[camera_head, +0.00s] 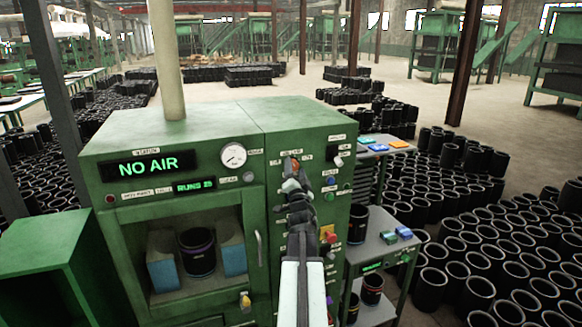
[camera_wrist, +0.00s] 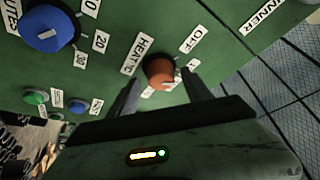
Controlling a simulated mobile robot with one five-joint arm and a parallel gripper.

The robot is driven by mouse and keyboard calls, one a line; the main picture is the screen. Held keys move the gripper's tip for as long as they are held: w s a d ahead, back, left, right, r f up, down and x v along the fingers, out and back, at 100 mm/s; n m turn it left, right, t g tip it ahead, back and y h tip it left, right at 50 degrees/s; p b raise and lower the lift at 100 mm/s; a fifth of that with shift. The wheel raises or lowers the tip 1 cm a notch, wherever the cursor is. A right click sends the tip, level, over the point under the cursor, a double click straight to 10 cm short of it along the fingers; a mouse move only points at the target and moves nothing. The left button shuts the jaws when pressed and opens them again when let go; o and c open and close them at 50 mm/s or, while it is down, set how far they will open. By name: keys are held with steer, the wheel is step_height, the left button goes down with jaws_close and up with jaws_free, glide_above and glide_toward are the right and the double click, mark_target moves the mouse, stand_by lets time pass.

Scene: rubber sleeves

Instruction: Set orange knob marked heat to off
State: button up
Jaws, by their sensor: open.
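The orange knob (camera_wrist: 158,71) is on the green panel in the wrist view, beside the "HEAT °C" label (camera_wrist: 137,55) and below the "OFF" label (camera_wrist: 189,40). In the head view the orange knob (camera_head: 295,163) shows near the top of the machine's right-hand panel. My gripper (camera_wrist: 161,77) is open, with one finger to the left of the knob and one to the right. I cannot tell how far the tips are from the panel or whether they touch the knob. In the head view my gripper (camera_head: 291,183) covers part of the panel just below the knob. The knob's pointer is unclear.
A blue knob (camera_wrist: 47,28) and a green button (camera_wrist: 36,96) sit left of the orange knob. The green machine (camera_head: 180,125) shows "NO AIR" and has a window holding a black sleeve (camera_head: 197,251). A grey cart (camera_head: 375,248) stands close on the right.

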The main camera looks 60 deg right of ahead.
steer(key=shift+w, duration=0.25)
jaws_close()
steer(key=shift+n+b, duration=0.35)
steer(key=shift+n, duration=0.35)
steer(key=n+t+y+b, duration=0.1)
steer(key=n+t, duration=0.1)
steer(key=n, duration=0.2)
steer(key=shift+d+n+t+b, duration=0.15)
steer(key=shift+n+t+b, duration=0.15)
steer(key=shift+n, duration=0.1)
steer(key=n+t+y, duration=0.1)
steer(key=n, duration=0.2)
steer(key=n+t+y, duration=0.1)
steer(key=n, duration=0.2)
steer(key=shift+s+t+y, duration=0.1)
steer(key=shift+t+y, duration=0.2)
steer(key=shift+n+b, duration=0.3)
steer(key=shift+n, duration=0.2)
